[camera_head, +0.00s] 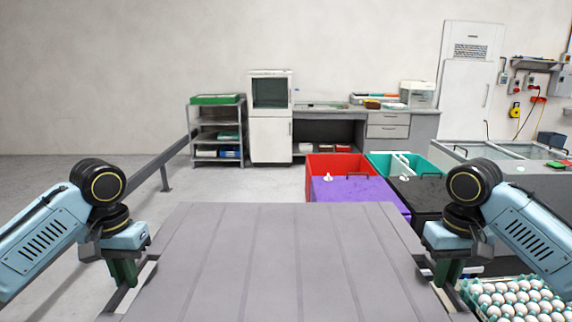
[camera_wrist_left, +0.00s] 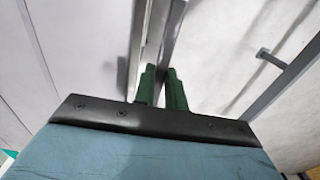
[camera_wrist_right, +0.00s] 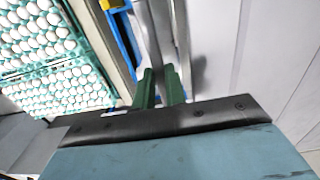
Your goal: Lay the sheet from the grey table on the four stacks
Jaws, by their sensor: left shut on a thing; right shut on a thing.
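A large grey ribbed sheet (camera_head: 285,260) fills the lower middle of the head view, held out flat in front of me. My left gripper (camera_head: 122,270) is shut on its left edge, and my right gripper (camera_head: 447,270) is shut on its right edge. The green left fingers (camera_wrist_left: 161,88) pinch a thin rim in the left wrist view; the right fingers (camera_wrist_right: 160,88) do the same in the right wrist view. Egg trays (camera_head: 518,299) with white eggs stand at the lower right; they also show in the right wrist view (camera_wrist_right: 52,62). The sheet hides whatever lies below it.
A red crate (camera_head: 325,166), a purple lid (camera_head: 358,195) and a teal crate (camera_head: 408,163) stand beyond the sheet's right far corner. A shelf rack (camera_head: 216,133), a white cabinet (camera_head: 270,140) and a counter (camera_head: 340,109) line the wall. Floor left of the sheet looks clear.

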